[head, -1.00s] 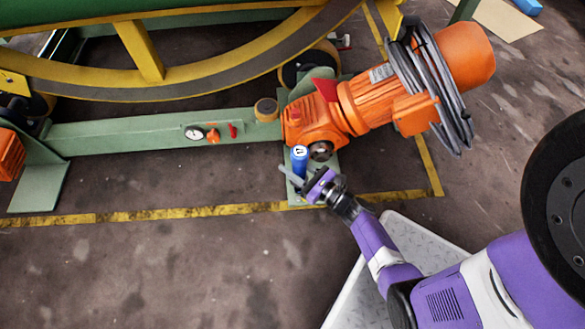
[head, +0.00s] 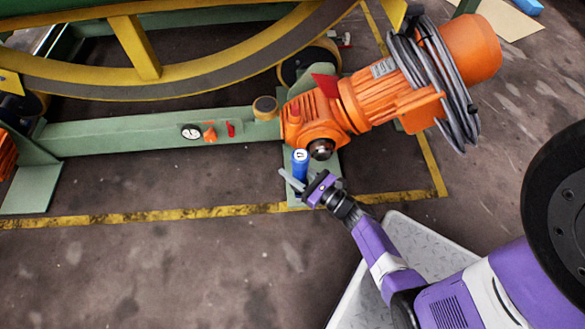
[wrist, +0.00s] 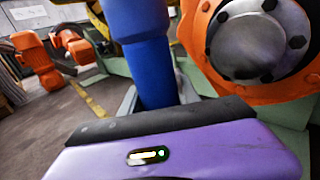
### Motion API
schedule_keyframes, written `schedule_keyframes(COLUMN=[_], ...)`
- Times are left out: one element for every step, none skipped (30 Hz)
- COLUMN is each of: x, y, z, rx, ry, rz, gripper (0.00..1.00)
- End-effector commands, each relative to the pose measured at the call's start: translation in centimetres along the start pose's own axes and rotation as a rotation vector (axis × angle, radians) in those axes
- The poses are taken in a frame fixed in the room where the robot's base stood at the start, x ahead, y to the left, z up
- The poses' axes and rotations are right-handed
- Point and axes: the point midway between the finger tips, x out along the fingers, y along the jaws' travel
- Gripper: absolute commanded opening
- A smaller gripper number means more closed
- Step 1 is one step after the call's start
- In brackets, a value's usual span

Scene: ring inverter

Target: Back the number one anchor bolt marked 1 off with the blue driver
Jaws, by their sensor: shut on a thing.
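The blue driver (head: 300,164) stands upright over the green foot plate beside the orange gear motor, with a white top marked with a 17-like label. My gripper (head: 303,187) is shut on the driver from the front. In the wrist view the driver's blue body (wrist: 145,60) rises between the jaws, just behind my purple gripper body. The anchor bolt marked 1 does not show; the driver's lower end and whatever is under it are hidden by my gripper.
The orange gear motor (head: 375,95) with looped grey cable stands close right of the driver; its round hub (wrist: 250,45) is near in the wrist view. A green beam (head: 120,133) runs left. A yellow floor line (head: 140,214) crosses in front. Open floor lies front left.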

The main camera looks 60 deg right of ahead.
Motion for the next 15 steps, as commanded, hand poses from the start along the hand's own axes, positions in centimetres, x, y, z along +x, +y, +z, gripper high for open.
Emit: schedule_keyframes(x=[0.2, 0.2, 0.2, 0.2, 0.2, 0.2, 0.2, 0.2, 0.2, 0.2, 0.2, 0.2, 0.2, 0.1, 0.1], y=[-0.1, -0.1, -0.1, -0.1, -0.1, -0.1, -0.1, -0.1, -0.1, -0.1, -0.1, -0.1, -0.1, -0.1, -0.1], z=[-0.1, -0.3, -0.7, -0.9, -1.1, -1.4, -1.6, -1.8, -2.1, -2.3, -2.5, -2.6, -2.8, -2.9, -3.0], rx=[0.0, 0.001, 0.0, 0.0, 0.001, 0.001, 0.0, 0.0, 0.0, -0.001, -0.001, -0.001, 0.0, 0.0, -0.001], ry=[-0.004, -0.004, -0.003, -0.003, -0.003, -0.005, -0.005, -0.004, -0.003, -0.003, -0.004, -0.005, -0.004, -0.004, -0.004], rz=[0.001, 0.001, 0.001, 0.001, 0.0, 0.0, 0.0, 0.0, 0.0, 0.001, 0.001, 0.001, 0.001, 0.001, 0.001], gripper=[0.0, 0.0, 0.0, 0.0, 0.0, 0.0, 0.0, 0.0, 0.0, 0.0, 0.0, 0.0, 0.0, 0.0, 0.0])
